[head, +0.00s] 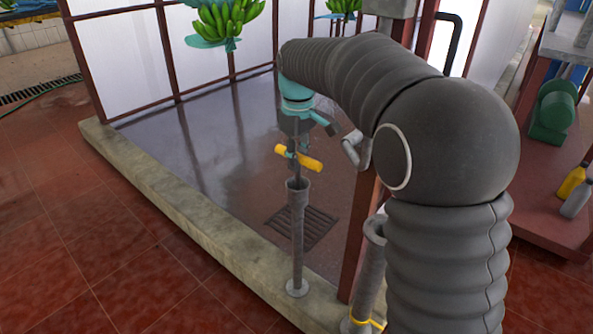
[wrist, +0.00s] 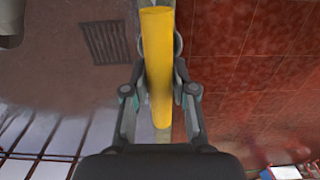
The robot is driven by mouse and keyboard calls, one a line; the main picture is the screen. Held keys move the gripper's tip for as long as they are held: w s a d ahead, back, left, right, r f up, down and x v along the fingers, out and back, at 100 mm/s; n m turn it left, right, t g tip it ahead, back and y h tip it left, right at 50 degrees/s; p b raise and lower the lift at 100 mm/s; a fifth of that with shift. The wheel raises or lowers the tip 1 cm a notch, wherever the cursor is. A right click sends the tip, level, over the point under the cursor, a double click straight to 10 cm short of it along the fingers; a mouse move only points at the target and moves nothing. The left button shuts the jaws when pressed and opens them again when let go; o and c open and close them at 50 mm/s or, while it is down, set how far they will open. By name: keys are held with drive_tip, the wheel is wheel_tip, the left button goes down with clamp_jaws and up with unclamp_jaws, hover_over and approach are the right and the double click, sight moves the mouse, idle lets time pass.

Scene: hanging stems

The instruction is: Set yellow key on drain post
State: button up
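The yellow key (head: 312,164) has a thick yellow crossbar and a thin grey stem below it. My gripper (head: 291,152) points down with its fingers on both sides of the crossbar. In the wrist view the yellow bar (wrist: 157,75) runs between the two fingers (wrist: 160,88), which are closed against it. A grey post (head: 297,235) with a wider cup-like top stands on the concrete curb directly below the key. The stem's lower end is at the post's top in the head view; I cannot tell whether it is inside or just above.
A second grey post (head: 369,268) with a yellow ring at its foot stands to the right, beside my arm and a red-brown upright. A drain grate (head: 302,226) lies in the wet floor behind the post. Green bananas (head: 228,22) hang at the back.

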clamp_jaws()
drive_tip(key=shift+r, duration=0.2)
drive_tip(key=shift+r+p, duration=2.4)
drive_tip(key=shift+r, duration=1.2)
